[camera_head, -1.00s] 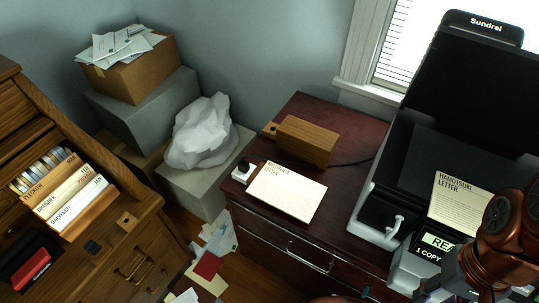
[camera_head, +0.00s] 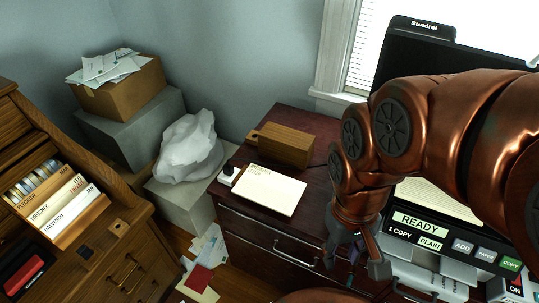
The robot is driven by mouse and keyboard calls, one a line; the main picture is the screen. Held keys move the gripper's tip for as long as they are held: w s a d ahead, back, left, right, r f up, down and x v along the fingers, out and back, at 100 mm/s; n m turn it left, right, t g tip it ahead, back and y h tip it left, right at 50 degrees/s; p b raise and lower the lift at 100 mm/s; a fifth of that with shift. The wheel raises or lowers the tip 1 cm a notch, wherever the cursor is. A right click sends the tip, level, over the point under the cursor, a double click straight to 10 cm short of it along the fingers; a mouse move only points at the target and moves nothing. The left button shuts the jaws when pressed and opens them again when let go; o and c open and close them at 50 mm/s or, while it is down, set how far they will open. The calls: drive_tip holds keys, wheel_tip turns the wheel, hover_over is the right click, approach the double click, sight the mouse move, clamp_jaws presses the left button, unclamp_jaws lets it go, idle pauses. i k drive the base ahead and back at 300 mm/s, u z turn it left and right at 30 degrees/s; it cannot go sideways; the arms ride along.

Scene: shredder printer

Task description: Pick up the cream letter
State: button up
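A cream letter (camera_head: 264,190) with a printed heading lies flat on the dark red wooden cabinet (camera_head: 299,118), close to its front edge. My gripper (camera_head: 354,264) points down in front of the cabinet, to the right of and below the letter in the picture. Its fingers are spread apart with nothing seen held between them.
A wooden box (camera_head: 285,146) stands behind the letter and a white plug (camera_head: 228,174) sits at its left. The printer (camera_head: 428,229), with a READY display, is at right behind my arm. A file desk (camera_head: 100,251) is at left. Papers (camera_head: 208,255) lie on the floor.

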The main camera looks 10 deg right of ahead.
sight(418, 190)
drive_tip(key=z, duration=1.25)
drive_tip(key=k, duration=0.55)
drive_tip(key=u, duration=0.65)
drive_tip(key=k, duration=0.65)
drive_tip(key=u, duration=0.1)
